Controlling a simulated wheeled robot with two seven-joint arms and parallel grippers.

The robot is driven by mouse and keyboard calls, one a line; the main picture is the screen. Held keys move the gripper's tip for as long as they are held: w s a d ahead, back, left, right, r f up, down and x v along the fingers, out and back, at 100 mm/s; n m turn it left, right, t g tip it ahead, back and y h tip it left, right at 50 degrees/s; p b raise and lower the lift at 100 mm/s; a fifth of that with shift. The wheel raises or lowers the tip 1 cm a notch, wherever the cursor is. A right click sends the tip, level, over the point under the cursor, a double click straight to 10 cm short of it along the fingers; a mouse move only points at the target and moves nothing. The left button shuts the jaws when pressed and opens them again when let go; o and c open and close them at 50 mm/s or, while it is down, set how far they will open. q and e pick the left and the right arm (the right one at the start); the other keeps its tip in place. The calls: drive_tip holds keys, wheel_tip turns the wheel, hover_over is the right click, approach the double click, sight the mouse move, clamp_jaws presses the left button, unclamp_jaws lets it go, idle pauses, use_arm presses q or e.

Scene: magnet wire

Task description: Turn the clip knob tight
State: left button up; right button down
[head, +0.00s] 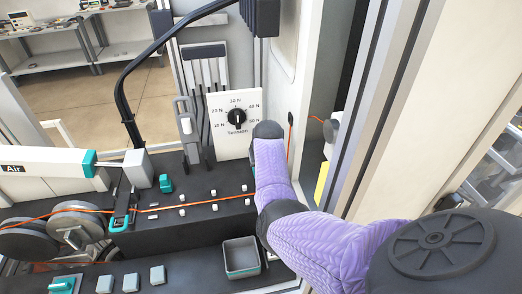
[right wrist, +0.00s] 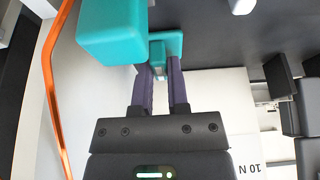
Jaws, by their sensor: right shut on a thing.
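My right gripper (right wrist: 161,78) is shut, its two dark purple fingers on either side of a small teal knob (right wrist: 168,44). A larger teal block (right wrist: 110,36) sits just left of the knob in the right wrist view. In the head view my purple right arm reaches in from the right to beside the tension panel (head: 222,147) and hides the fingers and the held knob. The orange wire (head: 220,200) runs across the dark bench toward my arm, and shows at the left of the right wrist view (right wrist: 50,85). My left gripper is not in view.
A black tension dial (head: 237,118) is on the white panel, close left of my right wrist. An open grey bin (head: 242,257) stands below it. A teal-and-black clamp (head: 123,208) and wire spools (head: 75,225) are at the left. A tall metal frame (head: 385,110) rises at the right.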

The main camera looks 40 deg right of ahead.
drive_tip(key=shift+r, duration=0.1)
drive_tip(key=c, duration=0.6)
unclamp_jaws()
drive_tip(key=p+v, duration=0.3)
drive_tip(key=v, duration=0.6)
drive_tip(key=shift+s+a+r, duration=0.15)
drive_tip(key=shift+s+r, duration=0.05)
drive_tip(key=shift+r, duration=0.15)
drive_tip(key=shift+f, duration=0.1)
